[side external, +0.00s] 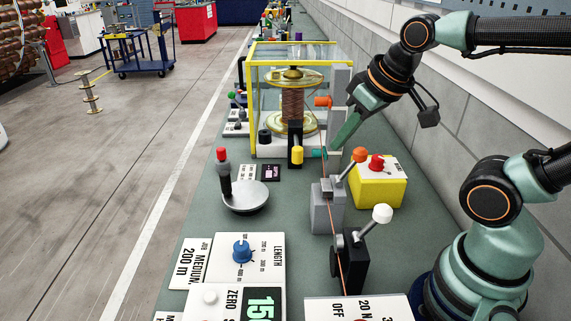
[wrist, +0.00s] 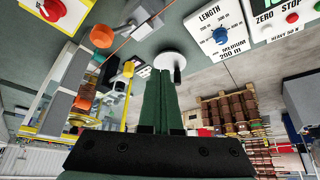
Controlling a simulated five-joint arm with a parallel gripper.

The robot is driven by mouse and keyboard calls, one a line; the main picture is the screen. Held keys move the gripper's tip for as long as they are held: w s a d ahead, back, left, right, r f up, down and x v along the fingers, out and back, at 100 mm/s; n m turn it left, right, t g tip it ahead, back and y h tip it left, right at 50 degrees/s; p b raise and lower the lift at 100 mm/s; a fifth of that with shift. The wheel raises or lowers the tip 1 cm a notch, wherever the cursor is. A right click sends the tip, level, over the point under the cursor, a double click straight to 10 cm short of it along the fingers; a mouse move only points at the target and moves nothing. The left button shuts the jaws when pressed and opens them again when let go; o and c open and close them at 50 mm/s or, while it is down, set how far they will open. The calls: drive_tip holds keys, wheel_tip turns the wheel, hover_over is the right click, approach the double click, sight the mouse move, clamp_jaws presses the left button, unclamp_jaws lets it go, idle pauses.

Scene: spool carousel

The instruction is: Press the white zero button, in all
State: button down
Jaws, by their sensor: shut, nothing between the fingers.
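The white zero button (side external: 210,297) sits on a white panel (side external: 196,312) at the bottom of the side view, beside the word ZERO and a green-lit display (side external: 262,304). In the wrist view the ZERO STOP panel is at the upper right, with the white button (wrist: 267,17) left of a red one (wrist: 292,18). My gripper (side external: 334,146) is shut and empty. It points down near the glass-sided spool cabinet, well beyond the panel and not touching the button. Its green fingers (wrist: 160,72) are together in the wrist view.
A blue LENGTH knob (side external: 242,250) stands behind the zero panel. A grey disc with a red-tipped crank (side external: 244,196), an orange-tipped lever (side external: 359,155), a white-tipped lever (side external: 382,214) and a yellow red-button box (side external: 376,182) stand between. The yellow-framed spool cabinet (side external: 253,80) is beside my gripper.

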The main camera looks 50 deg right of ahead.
drive_tip(key=n+g, duration=0.6)
drive_tip(key=n, duration=2.1)
hover_over(206, 301)
drive_tip(key=a, duration=0.2)
wheel_tip(206, 301, down, 6)
drive_tip(key=shift+w+d+h, duration=0.1)
drive_tip(key=shift+d+h, duration=0.05)
drive_tip(key=shift+h, duration=0.15)
drive_tip(key=f, duration=0.4)
drive_tip(key=d+f, duration=0.1)
drive_tip(key=f, duration=0.9)
drive_tip(key=shift+d, duration=0.3)
